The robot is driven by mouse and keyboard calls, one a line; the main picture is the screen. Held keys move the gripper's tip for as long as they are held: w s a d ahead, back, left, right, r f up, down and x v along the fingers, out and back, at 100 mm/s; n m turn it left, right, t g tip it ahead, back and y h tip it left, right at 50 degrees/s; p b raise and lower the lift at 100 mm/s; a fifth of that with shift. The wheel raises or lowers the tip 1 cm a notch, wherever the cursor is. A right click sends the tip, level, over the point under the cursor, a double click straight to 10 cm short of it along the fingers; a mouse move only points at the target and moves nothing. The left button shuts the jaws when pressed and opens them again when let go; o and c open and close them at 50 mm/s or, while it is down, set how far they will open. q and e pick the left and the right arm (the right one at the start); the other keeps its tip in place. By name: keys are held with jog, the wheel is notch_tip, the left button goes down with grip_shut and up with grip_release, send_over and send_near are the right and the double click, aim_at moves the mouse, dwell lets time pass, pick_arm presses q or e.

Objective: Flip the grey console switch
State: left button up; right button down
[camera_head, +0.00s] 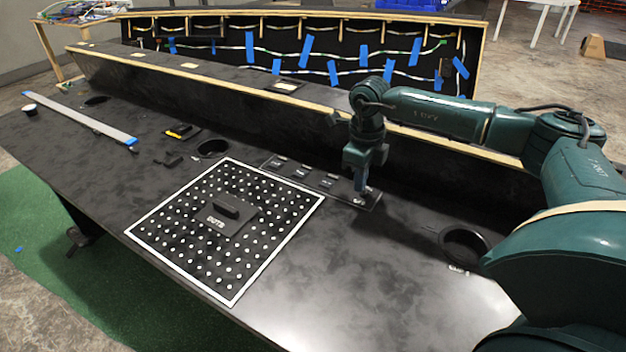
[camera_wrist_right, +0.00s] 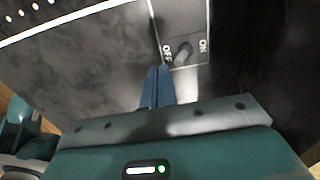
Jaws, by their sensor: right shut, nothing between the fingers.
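The grey console switch (camera_wrist_right: 182,52) shows in the right wrist view as a small rounded lever on a dark panel, between the printed words OFF at left and ON at right. My right gripper (camera_wrist_right: 160,68) has its blue fingers shut and empty. Its tips lie just below the OFF word, beside the switch on the OFF side. I cannot tell if they touch the panel. In the head view the right gripper (camera_head: 362,190) points down at the right end of the switch panel (camera_head: 325,182) and hides the switch there. My left gripper is not in view.
A white-dotted square pad (camera_head: 160,232) with a dark block labelled DOTS (camera_head: 226,214) lies left of the panel. A round hole (camera_head: 464,243) is to the right. A raised wood-edged ledge (camera_head: 230,92) runs behind. The tabletop in front of the panel is clear.

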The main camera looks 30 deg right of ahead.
jog(key=shift+f+b, duration=0.5)
jog(key=shift+f, duration=0.6)
jog(key=shift+f, duration=0.1)
jog(key=shift+w+d, duration=0.3)
jog(key=shift+d, duration=0.25)
jog(key=shift+w+d, duration=0.25)
jog(key=shift+d, duration=0.3)
